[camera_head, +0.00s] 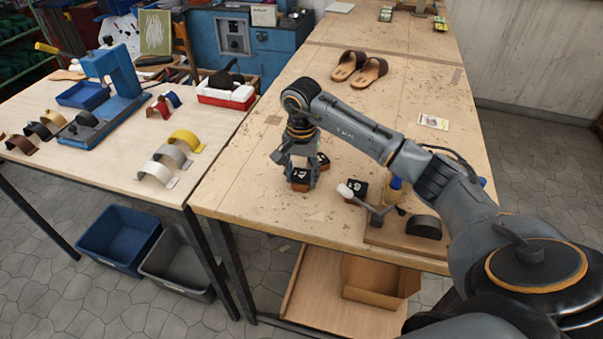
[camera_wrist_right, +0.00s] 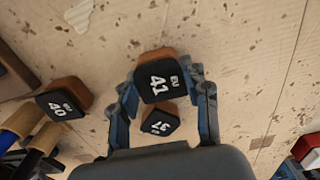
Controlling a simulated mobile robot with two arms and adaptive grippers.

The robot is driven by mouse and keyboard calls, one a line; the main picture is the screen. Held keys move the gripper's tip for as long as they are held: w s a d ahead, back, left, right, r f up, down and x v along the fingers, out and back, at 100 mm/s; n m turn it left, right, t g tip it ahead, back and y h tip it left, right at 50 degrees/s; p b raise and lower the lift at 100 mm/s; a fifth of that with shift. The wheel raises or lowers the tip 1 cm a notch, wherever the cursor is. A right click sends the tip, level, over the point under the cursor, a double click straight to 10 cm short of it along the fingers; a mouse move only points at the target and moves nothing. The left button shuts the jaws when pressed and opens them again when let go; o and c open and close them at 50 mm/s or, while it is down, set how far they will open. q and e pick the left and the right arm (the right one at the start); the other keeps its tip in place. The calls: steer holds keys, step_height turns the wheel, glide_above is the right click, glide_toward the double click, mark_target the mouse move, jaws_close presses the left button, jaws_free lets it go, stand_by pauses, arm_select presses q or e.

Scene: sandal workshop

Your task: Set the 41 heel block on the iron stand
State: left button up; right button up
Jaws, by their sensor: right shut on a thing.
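The 41 heel block (camera_wrist_right: 158,80) has a black top with white lettering and brown sides. My right gripper (camera_wrist_right: 162,88) is shut on it, one finger on each side. In the head view the same block (camera_head: 300,183) shows under my right gripper (camera_head: 301,175), at or just above the bench top; I cannot tell which. A grey metal piece with a pale rounded end (camera_head: 345,191), probably the iron stand, stands at the front right by a wooden board. My left gripper is in neither view.
The 37 block (camera_wrist_right: 157,122) lies close beside the held one. The 40 block (camera_wrist_right: 60,103) lies further off. A dark curved piece (camera_head: 424,227) sits on the wooden board (camera_head: 390,236). Sandals (camera_head: 360,68) lie at the back. The left of the bench (camera_head: 245,185) is clear.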

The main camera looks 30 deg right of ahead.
steer(key=o, duration=1.2)
steer(key=shift+f, duration=0.1)
steer(key=shift+o, duration=0.2)
